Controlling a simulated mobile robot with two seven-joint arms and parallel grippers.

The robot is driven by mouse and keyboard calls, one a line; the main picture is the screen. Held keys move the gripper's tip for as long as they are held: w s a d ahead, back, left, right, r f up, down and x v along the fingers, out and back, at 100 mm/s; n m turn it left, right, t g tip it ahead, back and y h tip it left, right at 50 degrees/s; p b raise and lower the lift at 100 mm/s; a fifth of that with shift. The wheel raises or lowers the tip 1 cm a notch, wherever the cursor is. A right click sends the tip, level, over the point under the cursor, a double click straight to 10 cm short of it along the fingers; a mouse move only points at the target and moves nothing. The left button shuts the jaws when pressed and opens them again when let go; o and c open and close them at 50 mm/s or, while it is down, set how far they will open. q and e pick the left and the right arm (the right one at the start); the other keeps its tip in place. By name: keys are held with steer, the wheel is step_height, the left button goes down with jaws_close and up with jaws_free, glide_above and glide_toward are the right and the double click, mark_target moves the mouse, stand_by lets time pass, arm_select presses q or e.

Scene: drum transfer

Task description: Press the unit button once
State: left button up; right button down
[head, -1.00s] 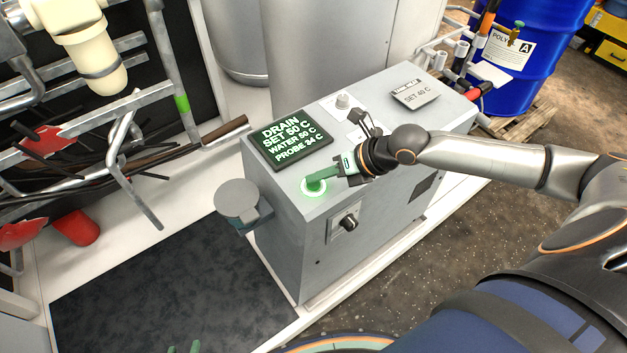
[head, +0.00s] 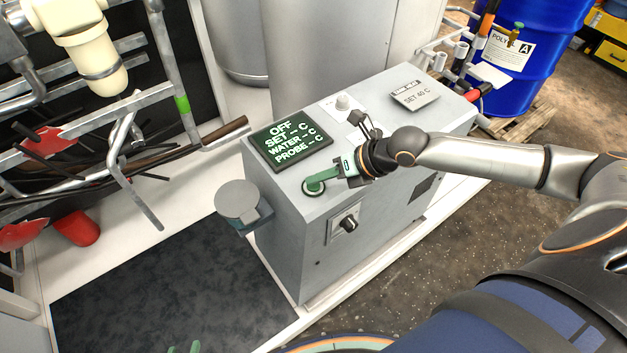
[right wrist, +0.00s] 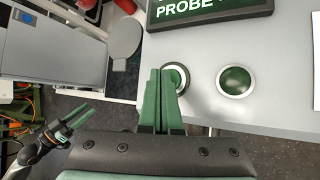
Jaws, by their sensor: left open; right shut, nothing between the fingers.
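The grey unit (head: 290,235) has a dark display (head: 290,146) reading OFF, with dashes for set, water and probe. My right gripper (head: 312,183) is shut and empty, its green fingertips over the round button (head: 314,191) on the unit's top near the display. The button's ring is unlit. In the right wrist view, the fingertips (right wrist: 166,72) overlap the button (right wrist: 180,76) and partly hide it; I cannot tell whether they touch it. My left gripper (head: 184,349) barely shows at the bottom edge; in the right wrist view its fingers (right wrist: 82,120) are apart.
A second round green dome (right wrist: 236,81) sits right of the button. A round grey plate (head: 238,199) juts from the unit's left side. A knob (head: 349,223) is on its front. A blue drum (head: 535,40) stands at the back right. A dark mat (head: 170,290) lies left of the unit.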

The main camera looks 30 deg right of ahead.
mark_target(319, 187)
step_height(319, 187, up, 6)
steer(key=p, duration=0.5)
steer(key=shift+r+p, duration=0.1)
steer(key=shift+p, duration=0.2)
stand_by(0.4)
